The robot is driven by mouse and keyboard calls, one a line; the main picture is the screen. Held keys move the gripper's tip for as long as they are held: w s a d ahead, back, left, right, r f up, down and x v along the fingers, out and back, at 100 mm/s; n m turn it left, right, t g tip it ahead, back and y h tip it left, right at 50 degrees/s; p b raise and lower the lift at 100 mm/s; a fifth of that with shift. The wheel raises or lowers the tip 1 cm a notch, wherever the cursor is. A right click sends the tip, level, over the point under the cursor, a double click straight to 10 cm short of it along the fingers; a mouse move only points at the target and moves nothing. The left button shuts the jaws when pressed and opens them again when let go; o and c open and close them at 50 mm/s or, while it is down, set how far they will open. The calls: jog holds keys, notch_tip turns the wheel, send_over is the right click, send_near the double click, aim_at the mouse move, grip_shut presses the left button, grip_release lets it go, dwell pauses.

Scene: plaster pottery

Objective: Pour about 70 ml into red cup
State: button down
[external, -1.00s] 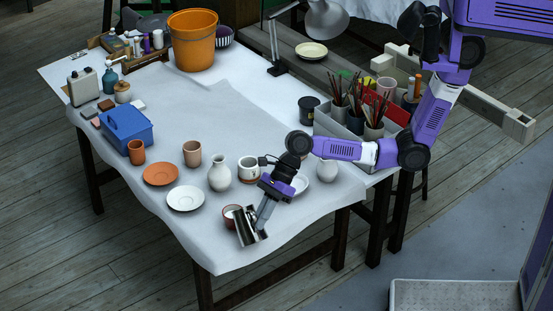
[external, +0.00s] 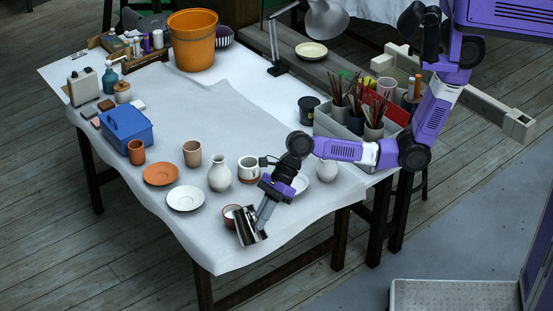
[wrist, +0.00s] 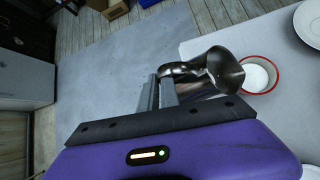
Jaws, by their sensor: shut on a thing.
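My gripper (external: 264,212) is shut on a shiny metal pitcher (external: 250,229) near the table's front edge. The pitcher is tilted; in the wrist view its body and spout (wrist: 226,70) point toward the red cup. The red cup (wrist: 276,66), with a red rim and pale inside, stands on the table right beside the spout. White shows inside it, but I cannot tell how much liquid it holds. In the external view the cup (external: 230,212) is partly hidden behind the pitcher. No stream of liquid can be made out.
A white saucer (external: 185,198), an orange plate (external: 160,174), a pale vase (external: 220,173) and a white cup with a reddish base (external: 249,168) stand close by. An orange bucket (external: 193,45) is at the back. The table's middle is clear.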

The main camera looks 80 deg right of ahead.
jog(key=s+a+f+n+t+h+b, duration=0.3)
jog(key=a+f+t+h+b, duration=0.1)
jog(key=a+f+h+b, duration=0.1)
jog(key=shift+s+a+f, duration=0.15)
jog(key=shift+s+f, duration=0.25)
dwell(0.5)
jog(key=shift+h, duration=0.3)
